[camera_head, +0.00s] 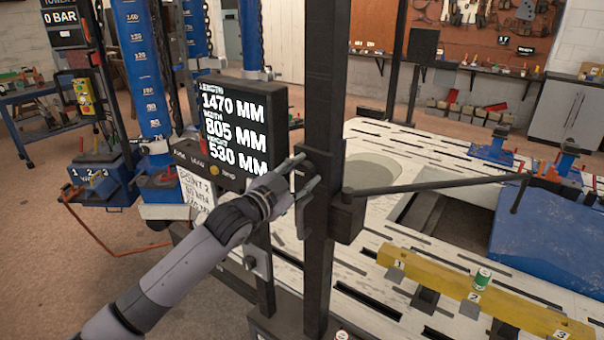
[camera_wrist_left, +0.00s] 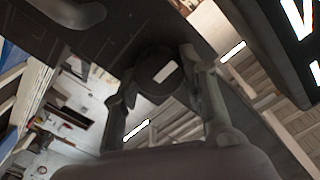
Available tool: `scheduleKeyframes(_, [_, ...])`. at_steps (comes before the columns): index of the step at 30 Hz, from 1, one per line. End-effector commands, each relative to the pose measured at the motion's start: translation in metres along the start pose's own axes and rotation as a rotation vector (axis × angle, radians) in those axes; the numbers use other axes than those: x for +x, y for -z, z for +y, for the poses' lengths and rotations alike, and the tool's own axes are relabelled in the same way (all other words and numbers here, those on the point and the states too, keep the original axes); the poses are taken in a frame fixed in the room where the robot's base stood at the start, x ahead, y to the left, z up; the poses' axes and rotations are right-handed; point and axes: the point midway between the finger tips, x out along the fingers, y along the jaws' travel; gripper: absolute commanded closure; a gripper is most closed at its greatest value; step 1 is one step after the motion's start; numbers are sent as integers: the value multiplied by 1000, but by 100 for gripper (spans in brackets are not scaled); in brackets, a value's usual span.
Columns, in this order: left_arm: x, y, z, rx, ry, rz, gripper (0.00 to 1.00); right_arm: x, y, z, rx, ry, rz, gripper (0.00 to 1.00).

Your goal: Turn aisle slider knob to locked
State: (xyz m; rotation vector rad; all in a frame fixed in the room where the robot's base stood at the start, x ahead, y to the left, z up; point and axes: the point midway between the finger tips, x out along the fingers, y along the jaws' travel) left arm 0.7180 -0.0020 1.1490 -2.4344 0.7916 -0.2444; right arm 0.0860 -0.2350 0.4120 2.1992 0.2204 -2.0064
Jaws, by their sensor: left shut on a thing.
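The slider knob (camera_wrist_left: 150,88) shows in the left wrist view as a dark round disc with a short pale mark on its face, the mark tilted. My left gripper (camera_wrist_left: 160,92) has one finger on each side of it and is shut on it. In the head view my left gripper (camera_head: 303,182) reaches from the lower left to the dark slider (camera_head: 347,217) on the black upright post (camera_head: 320,90); the knob there is mostly hidden by the fingers. I cannot read any locked marking. My right gripper is not in view.
A black display (camera_head: 240,120) with measurements stands just left of the post. A thin dark arm (camera_head: 440,186) runs right from the slider above the white slotted bench (camera_head: 375,250). Blue columns (camera_head: 140,70) stand at left.

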Motion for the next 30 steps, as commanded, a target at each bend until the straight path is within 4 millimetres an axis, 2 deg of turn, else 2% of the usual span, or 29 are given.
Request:
scheduleKeyframes(10, [0,0,0,7,0,-1,89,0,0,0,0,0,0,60])
scheduleKeyframes(11, [0,0,0,7,0,-1,60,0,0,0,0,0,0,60])
scheduleKeyframes(19, [0,0,0,5,0,-1,42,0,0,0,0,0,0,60])
scheduleKeyframes(30, [-2,0,0,3,0,0,41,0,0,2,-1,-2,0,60])
